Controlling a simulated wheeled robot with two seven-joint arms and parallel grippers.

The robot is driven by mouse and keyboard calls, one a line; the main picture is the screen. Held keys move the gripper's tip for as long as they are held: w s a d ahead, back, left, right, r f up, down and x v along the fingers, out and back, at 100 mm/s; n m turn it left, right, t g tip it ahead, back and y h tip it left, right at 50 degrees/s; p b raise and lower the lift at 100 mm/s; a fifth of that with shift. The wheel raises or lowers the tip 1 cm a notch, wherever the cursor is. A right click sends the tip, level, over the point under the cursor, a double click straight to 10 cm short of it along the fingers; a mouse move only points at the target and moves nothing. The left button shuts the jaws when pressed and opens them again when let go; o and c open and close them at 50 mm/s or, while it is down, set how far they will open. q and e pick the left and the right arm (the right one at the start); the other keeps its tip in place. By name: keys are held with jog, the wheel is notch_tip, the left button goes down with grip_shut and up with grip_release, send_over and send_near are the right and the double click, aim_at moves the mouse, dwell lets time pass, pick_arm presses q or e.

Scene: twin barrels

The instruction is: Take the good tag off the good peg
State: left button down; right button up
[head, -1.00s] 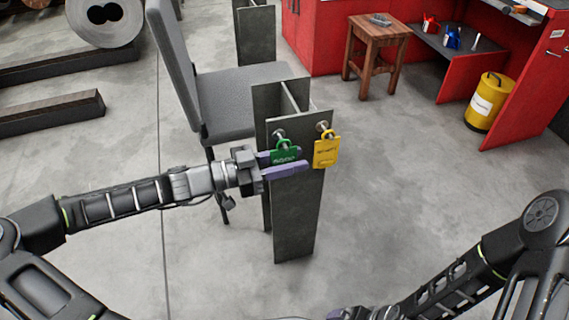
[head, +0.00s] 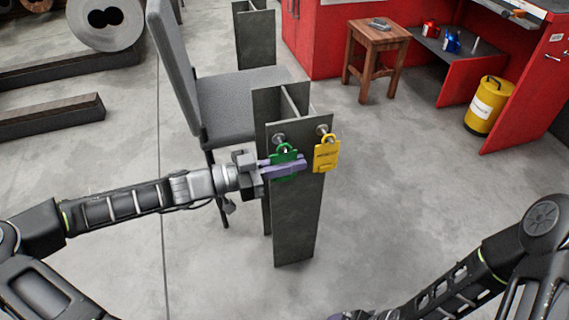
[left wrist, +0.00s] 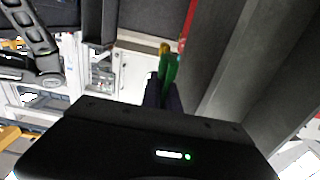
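The green good tag (head: 284,158) is at the left peg (head: 279,139) on the face of a grey steel post (head: 298,220). Its loop is at the peg's end; I cannot tell whether it is still around the peg. My left gripper (head: 286,168) comes in from the left, with its purple fingers shut on the green tag. The left wrist view shows the green tag (left wrist: 168,70) between the fingers (left wrist: 163,92). My right gripper (head: 345,316) barely shows at the bottom edge; its fingers are cut off.
A yellow tag (head: 326,156) hangs on the right peg (head: 322,130), close beside the green one. A grey chair (head: 235,105) stands behind the post to the left. A wooden stool (head: 376,45) and red workbench (head: 470,75) are farther back. The floor right of the post is clear.

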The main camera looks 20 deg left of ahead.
pick_arm(q)
jog(key=shift+r+p, duration=0.2)
jog(key=shift+p, duration=0.1)
jog(key=shift+s, duration=0.1)
dwell(0.6)
jog(key=s+d+p, duration=0.1)
jog(key=s+d+r, duration=0.1)
jog(key=s, duration=0.1)
jog(key=shift+p, duration=0.35)
dwell(0.3)
jog(key=shift+s, duration=0.1)
jog(key=s+d+p, duration=0.1)
jog(key=s+d, duration=0.2)
jog(key=s, duration=0.2)
jog(key=shift+s+d+p, duration=0.4)
dwell(0.5)
